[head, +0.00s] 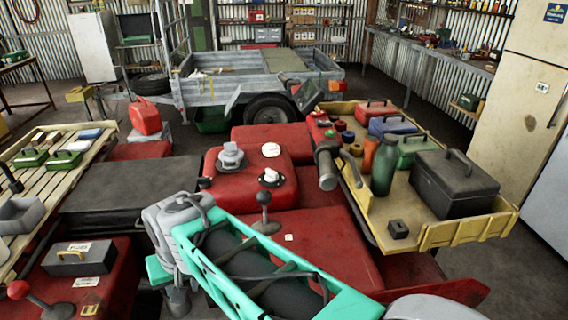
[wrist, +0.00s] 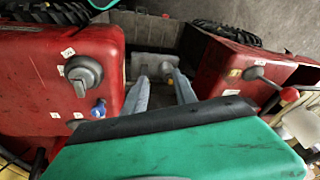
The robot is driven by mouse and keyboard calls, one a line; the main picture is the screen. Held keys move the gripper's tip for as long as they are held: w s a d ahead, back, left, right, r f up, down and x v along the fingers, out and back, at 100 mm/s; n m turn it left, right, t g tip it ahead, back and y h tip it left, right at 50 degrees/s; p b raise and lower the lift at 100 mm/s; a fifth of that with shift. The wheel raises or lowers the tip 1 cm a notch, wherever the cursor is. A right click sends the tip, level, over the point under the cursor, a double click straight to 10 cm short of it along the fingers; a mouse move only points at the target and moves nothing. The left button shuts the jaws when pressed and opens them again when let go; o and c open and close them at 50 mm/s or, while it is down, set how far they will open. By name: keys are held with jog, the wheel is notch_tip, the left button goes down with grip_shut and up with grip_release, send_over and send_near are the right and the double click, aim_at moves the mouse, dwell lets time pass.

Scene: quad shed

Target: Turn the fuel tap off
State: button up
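A grey rotary knob (wrist: 84,75) sits on the red side panel (wrist: 45,85) at the left of the wrist view. Small pale labels surround it, too small to read. It looks like the fuel tap, but I cannot be sure. A small blue knob (wrist: 98,108) is just below it. My gripper (wrist: 159,76) is open, its two pale grey fingers apart and nothing visible between them. The fingers are right of the grey knob and apart from it. In the head view my wrist hangs left of the red tank (head: 228,190); the grey knob cannot be made out there.
A red-knobbed lever (wrist: 270,80) stands right of my gripper, by another red body panel. A yellow tray (head: 405,215) with boxes and bottles is at the right. A slatted rack (head: 60,185) is at the left.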

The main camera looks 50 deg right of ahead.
jog(key=w+d+r+m+p, duration=0.4)
jog(key=w+d+r+m, duration=0.3)
jog(key=w+d+m, duration=0.1)
jog(key=m+t+p, duration=0.2)
jog(key=m+p, duration=0.7)
jog(key=m, duration=1.5)
send_near(273, 171)
jog(key=p+x, duration=0.1)
jog(key=x, duration=0.7)
jog(key=shift+f, duration=0.3)
grip_shut()
